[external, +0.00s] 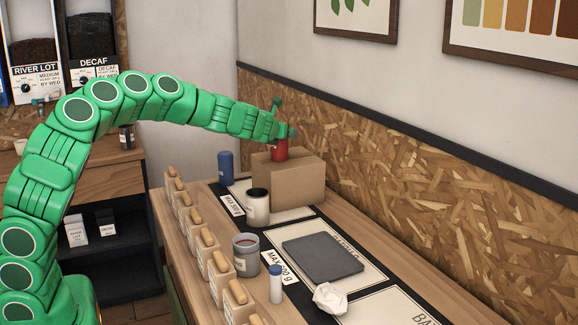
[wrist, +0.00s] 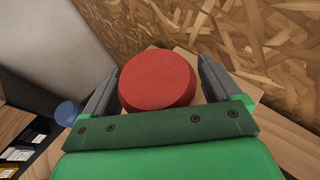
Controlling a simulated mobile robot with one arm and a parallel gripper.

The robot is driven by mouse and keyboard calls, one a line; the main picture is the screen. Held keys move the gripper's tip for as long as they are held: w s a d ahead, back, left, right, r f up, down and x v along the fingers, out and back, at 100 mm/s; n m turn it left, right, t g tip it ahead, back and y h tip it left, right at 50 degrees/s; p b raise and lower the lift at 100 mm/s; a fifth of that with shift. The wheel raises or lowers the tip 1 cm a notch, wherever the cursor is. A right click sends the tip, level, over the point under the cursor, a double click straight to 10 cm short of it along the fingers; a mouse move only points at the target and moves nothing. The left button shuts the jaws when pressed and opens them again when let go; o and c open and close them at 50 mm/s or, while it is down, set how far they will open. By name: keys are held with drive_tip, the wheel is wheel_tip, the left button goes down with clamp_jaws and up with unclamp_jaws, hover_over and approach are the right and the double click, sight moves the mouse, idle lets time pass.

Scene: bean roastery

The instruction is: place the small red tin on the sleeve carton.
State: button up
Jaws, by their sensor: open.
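The small red tin (external: 279,152) stands on top of the sleeve carton (external: 285,186), a plain brown box against the wall at the back of the bench. My gripper (external: 285,133) is at the tin's upper part, above the carton. In the wrist view my gripper (wrist: 158,90) has its two grey fingers on either side of the red tin (wrist: 157,80), with gaps showing beside it. The fingers are open. The carton's top shows only in small parts behind the tin in the wrist view.
A blue tin (external: 226,168) and a black-topped white canister (external: 257,207) stand near the carton. A grey open tin (external: 246,254), a dark slab (external: 322,257), a small white bottle (external: 276,284) and crumpled paper (external: 331,298) are nearer.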

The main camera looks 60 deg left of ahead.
drive_tip(key=v, duration=1.1)
drive_tip(key=shift+s+d, duration=0.3)
drive_tip(key=shift+r, duration=0.1)
idle(0.3)
